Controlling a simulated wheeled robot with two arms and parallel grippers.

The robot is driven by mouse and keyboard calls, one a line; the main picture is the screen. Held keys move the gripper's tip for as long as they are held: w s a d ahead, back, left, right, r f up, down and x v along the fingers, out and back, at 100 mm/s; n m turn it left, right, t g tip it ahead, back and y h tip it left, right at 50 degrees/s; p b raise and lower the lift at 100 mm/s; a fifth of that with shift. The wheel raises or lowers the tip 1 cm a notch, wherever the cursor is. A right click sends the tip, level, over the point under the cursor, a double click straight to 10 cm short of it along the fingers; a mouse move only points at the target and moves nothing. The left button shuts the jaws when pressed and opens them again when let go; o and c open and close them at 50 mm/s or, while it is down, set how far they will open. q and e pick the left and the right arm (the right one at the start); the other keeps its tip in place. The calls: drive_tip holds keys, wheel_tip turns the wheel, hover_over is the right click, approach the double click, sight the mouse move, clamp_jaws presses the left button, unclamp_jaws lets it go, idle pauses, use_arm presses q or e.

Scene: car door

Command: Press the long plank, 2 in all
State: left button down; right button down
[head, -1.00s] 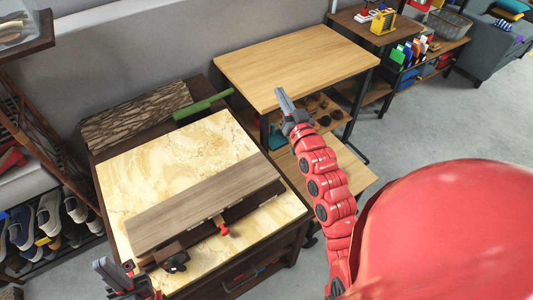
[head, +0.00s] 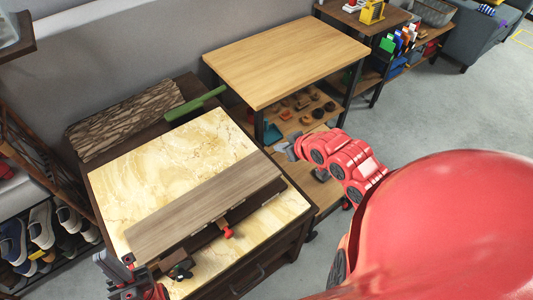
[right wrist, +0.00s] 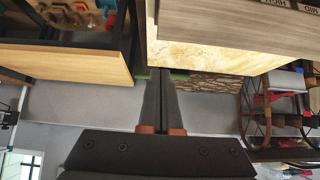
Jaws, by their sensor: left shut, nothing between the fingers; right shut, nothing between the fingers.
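The long plank (head: 205,207) is grey-brown and lies slantwise across the yellow marble-topped cabinet (head: 170,160), over a dark base with a red knob (head: 227,232). In the right wrist view, the plank (right wrist: 225,22) shows at top right with "HIGH" and "MID" labels at its edge. My right gripper (head: 287,148) is shut and empty, beside the plank's right end and apart from it. Its fingers (right wrist: 161,85) show together in the right wrist view, near the marble edge. My left gripper (head: 112,270) is shut and empty near the plank's lower left end; its fingertips are hard to make out.
A green-handled tool (head: 195,103) and a bark-like slab (head: 125,122) lie at the cabinet's back. A wooden table (head: 285,60) stands right of it, with small objects on its lower shelf. A shoe rack (head: 40,240) is at left. Grey floor (head: 440,115) is open at right.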

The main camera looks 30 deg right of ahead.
hover_over(261, 154)
drive_tip(key=s, duration=0.3)
drive_tip(key=f, duration=0.6)
drive_tip(key=shift+s+d+f+p, duration=0.1)
drive_tip(key=shift+d+f+p, duration=0.1)
drive_tip(key=shift+f+p, duration=0.15)
drive_tip(key=f, duration=0.1)
drive_tip(key=f+p, duration=0.1)
drive_tip(key=f, duration=0.1)
drive_tip(key=shift+w+d+f, duration=0.1)
drive_tip(key=shift+w+f, duration=0.05)
drive_tip(key=shift+w, duration=0.05)
drive_tip(key=shift+f, duration=0.5)
